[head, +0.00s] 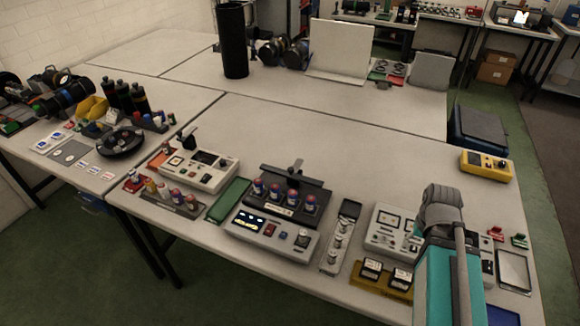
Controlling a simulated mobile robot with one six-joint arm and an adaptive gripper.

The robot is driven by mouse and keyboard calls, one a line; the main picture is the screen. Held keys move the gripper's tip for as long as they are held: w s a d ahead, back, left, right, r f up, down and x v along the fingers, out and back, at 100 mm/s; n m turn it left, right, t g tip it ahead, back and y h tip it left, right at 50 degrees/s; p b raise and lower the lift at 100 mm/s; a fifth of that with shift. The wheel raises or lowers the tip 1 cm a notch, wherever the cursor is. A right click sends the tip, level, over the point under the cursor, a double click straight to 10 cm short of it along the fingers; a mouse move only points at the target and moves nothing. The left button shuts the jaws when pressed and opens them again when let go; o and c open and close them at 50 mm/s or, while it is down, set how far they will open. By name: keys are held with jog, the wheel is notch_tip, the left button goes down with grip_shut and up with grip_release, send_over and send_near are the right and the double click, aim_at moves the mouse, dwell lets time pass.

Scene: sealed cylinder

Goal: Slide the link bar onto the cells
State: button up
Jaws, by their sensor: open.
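Several upright cells (284,202), blue and red with light tops, stand in a row in a dark holder at the back of a grey tester (272,238) with a lit display. A dark bracket with an upright knob (295,172) stands just behind them. To the right of the tester is a narrow grey tray (330,257) holding a metal strip with several round features (340,236), which may be the link bar; I cannot tell for sure. My teal and grey arm rises at the lower right, over the table. My gripper's fingers cannot be made out.
A white meter box (390,228) and a yellow holder with two black-and-white blocks (369,282) lie near my arm. A green mat (229,200) and a cream instrument (203,170) are left of the tester. A tall black cylinder (234,42) stands behind. The table's middle is clear.

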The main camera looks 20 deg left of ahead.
jog(key=w+a+r+n+t+p, duration=0.1)
jog(key=w+a+r+n+p, duration=0.1)
jog(key=w+a+r+p, duration=0.25)
notch_tip(320, 180, up, 10)
jog(key=r+n+t+y+p, duration=0.1)
jog(key=n+t+y+p, duration=0.15)
jog(key=n+p, duration=0.5)
send_over(291, 169)
jog(key=s+d+p, duration=0.1)
jog(key=s+d, duration=0.3)
jog(key=m, duration=0.2)
jog(key=shift+s+a+f+n+y, duration=0.15)
jog(key=shift+a+f+n+y, duration=0.05)
jog(key=shift+f+n+y, duration=0.1)
jog(key=shift+f, duration=0.15)
jog(key=b+x, duration=1.2)
jog(key=x, duration=0.1)
jog(key=shift+f, duration=0.25)
grip_shut()
